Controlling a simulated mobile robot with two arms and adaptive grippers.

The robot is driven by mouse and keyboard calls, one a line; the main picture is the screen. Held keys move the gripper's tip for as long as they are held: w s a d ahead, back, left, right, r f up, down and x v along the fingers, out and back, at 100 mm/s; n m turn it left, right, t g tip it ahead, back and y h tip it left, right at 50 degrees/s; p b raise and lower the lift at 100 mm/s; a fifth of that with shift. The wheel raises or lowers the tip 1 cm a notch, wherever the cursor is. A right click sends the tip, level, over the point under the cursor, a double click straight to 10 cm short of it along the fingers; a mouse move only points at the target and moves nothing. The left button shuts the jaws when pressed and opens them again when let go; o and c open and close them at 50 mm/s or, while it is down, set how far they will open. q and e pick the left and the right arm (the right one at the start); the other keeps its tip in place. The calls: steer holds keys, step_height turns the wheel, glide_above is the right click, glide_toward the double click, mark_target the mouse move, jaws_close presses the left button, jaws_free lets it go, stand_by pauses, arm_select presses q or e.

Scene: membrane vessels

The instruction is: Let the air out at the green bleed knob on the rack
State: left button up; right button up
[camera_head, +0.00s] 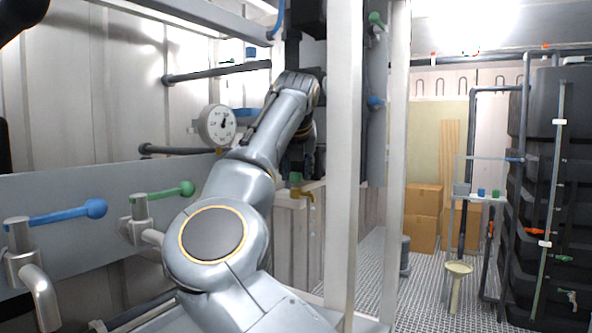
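A small green knob (295,177) sits above a brass tap (303,193) in the middle of the head view, behind my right arm. It looks like the bleed knob, partly hidden by dark parts above it. My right arm rises from the bottom and bends over at the wrist. My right gripper (303,160) is dark and hangs just above the green knob. Its fingers blend into the dark background, so I cannot tell whether they touch the knob or are open.
A round gauge (217,125) is left of my wrist. Blue (62,214) and green (165,191) lever valves stand at the left. A white upright post (343,150) is close right of my arm. Cardboard boxes (423,215), a stool (458,269) and black tanks (550,200) are farther right.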

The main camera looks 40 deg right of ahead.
steer(key=shift+a, duration=0.1)
jaws_close()
steer(key=m+g+p, duration=0.1)
steer(key=p, duration=0.1)
steer(key=m+g+h+p, duration=0.1)
steer(key=m+p, duration=0.1)
steer(key=shift+w+a+r+h+p, duration=0.1)
steer(key=shift+r+h+p, duration=0.2)
steer(key=shift+r+p, duration=0.05)
steer(key=shift+f+m+g, duration=0.2)
steer(key=shift+m+g, duration=0.1)
steer(key=shift+m, duration=0.2)
arm_select(q)
steer(key=r, duration=0.5)
steer(key=shift+s+a, duration=0.35)
steer(key=shift+f, duration=0.1)
arm_select(e)
jaws_free()
steer(key=v, duration=1.2)
